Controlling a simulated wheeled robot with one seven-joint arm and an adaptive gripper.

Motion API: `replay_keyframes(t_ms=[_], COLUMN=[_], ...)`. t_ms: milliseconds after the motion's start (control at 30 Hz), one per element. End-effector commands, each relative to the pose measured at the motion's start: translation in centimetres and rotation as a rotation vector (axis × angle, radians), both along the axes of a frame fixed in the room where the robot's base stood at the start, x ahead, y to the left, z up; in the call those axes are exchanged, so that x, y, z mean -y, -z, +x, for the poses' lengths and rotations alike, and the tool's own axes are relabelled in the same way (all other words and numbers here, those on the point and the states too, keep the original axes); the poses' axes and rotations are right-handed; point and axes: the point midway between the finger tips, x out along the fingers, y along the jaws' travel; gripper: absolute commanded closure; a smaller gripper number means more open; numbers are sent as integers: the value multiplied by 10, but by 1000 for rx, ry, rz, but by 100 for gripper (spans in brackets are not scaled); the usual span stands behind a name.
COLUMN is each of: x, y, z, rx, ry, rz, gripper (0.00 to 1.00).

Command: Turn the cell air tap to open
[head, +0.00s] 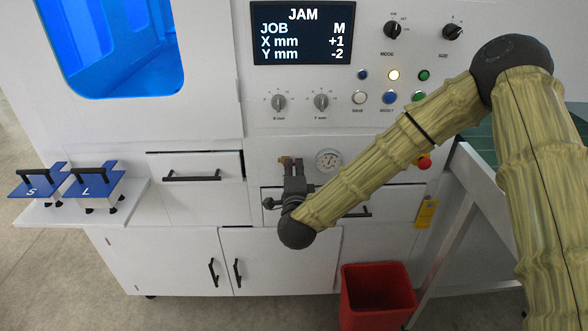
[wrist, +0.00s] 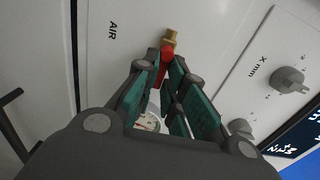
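The air tap has a brass body, seen in the wrist view (wrist: 170,37) and in the head view (head: 286,160), on the white cabinet front. Its red handle (wrist: 166,56) reaches down between the fingertips of my gripper (wrist: 166,66). The fingers are close together, one on each side of the handle, with no clear gap at the tips. In the head view my gripper (head: 292,170) is just below the brass body and hides the handle. The word AIR (wrist: 112,31) is printed beside the tap in the wrist view.
A round pressure gauge (head: 328,160) is just right of the tap. Drawers with black handles (head: 192,176) are left and below. Knobs (head: 321,102) and coloured buttons are above. A red emergency button (head: 424,162) is further right. A red bin (head: 376,290) stands below.

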Motion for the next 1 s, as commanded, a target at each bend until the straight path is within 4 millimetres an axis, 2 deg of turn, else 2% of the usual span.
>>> replay_keyframes(t_ms=[33,67,100,367,533,667,1000], x=[0,0,0,0,0,0,0], y=[0,0,0,0,0,0,1], z=[0,0,0,0,-9,-28,-89], rx=[0,0,0,0,-1,-2,-3], ry=[0,0,0,0,-1,-2,-2], rz=[0,0,0,1,1,1,1], gripper=[76,70,69,69,69,69,69])
